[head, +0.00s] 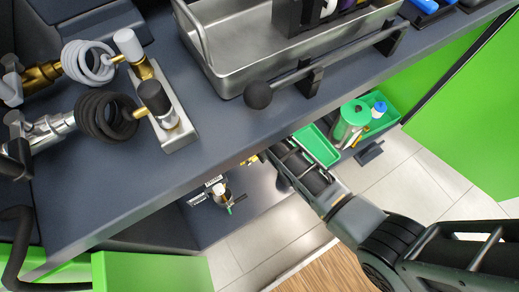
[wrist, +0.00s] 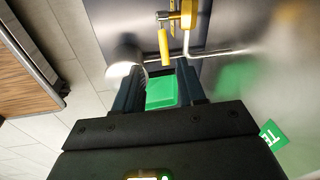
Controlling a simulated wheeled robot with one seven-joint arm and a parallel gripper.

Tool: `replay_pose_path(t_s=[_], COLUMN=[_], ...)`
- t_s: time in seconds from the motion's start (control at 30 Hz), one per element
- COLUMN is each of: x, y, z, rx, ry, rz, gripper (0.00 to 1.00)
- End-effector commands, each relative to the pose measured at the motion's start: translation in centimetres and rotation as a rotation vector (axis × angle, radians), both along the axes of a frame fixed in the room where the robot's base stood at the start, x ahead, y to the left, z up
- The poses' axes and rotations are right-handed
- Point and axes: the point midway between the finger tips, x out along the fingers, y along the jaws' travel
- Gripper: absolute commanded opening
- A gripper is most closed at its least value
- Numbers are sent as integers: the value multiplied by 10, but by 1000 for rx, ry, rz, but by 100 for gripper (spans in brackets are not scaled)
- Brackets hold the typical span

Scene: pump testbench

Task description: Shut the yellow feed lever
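The yellow feed lever (wrist: 165,47) shows in the wrist view as a short yellow handle, just ahead of my fingertips. It hangs beside a yellow-brass valve body (wrist: 188,14) on a thin metal pipe. My gripper (wrist: 160,78) is open, its two dark fingers apart and pointing at the lever, with a visible gap short of it. A green patch shows between the fingers; I cannot tell what it belongs to. In the head view my arm reaches beneath the bench edge, and the lever is mostly hidden; only a small yellow bit shows there.
The dark bench (head: 225,140) overhangs my arm's end. A valve with a green handle (head: 229,209) sits left of it, under the bench. A pale cylinder (wrist: 124,58) is left of my fingers.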

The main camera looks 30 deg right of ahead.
Motion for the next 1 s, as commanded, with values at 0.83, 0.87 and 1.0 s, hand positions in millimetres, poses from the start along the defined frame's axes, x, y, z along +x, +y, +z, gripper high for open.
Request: replay_pose_path(t_s=[0.83,0.87,1.0], x=[5,6,13], y=[-62,-59,-48], z=[-40,-45,-63], rx=[537,537,536], ry=[-233,-233,-232], rz=[359,359,358], gripper=[40,40,40])
